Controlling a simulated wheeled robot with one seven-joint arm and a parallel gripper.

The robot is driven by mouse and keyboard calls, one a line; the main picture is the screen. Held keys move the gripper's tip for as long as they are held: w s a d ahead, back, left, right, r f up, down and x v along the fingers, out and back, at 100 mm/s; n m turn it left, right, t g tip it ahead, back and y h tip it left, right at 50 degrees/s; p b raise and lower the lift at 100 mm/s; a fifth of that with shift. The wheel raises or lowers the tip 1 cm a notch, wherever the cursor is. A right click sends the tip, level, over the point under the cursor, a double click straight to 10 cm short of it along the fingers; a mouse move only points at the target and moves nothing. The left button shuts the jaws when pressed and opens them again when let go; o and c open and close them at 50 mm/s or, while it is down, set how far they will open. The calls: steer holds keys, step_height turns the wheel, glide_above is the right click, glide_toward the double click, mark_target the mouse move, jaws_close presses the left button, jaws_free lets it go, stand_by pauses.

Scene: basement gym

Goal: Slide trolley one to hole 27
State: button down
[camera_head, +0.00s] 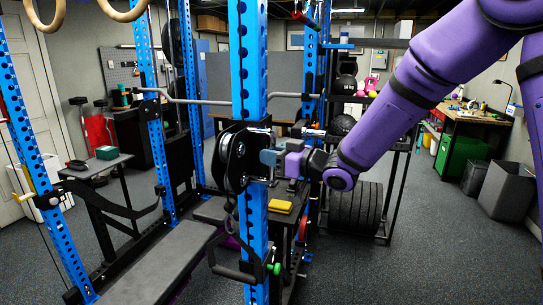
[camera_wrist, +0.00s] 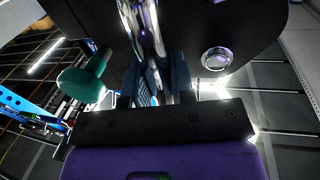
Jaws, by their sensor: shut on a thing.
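Trolley one, a black pulley carriage (camera_head: 232,158), sits around the near blue upright (camera_head: 252,60) at about mid-height. A black handle (camera_head: 236,272) hangs below it. My gripper (camera_head: 268,158) reaches in from the right and is shut on the trolley's right side. In the wrist view, the trolley's dark body (camera_wrist: 225,25) fills the top, and my gripper's fingers (camera_wrist: 160,85) close beside shiny metal. The exact part held is partly hidden. A green knob (camera_wrist: 82,80) shows left of the fingers. The upright has a row of dark holes; I cannot read any hole number.
A flat grey bench (camera_head: 150,262) lies inside the rack, left of the upright. A yellow object (camera_head: 280,207) lies on a small dark table just right of it. Weight plates (camera_head: 355,208) stand behind my arm. Open floor (camera_head: 420,265) lies at the right front.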

step_height(320, 180, up, 15)
steer(key=shift+r, duration=0.1)
stand_by(0.3)
steer(key=c, duration=1)
jaws_free()
steer(key=v, duration=1.1)
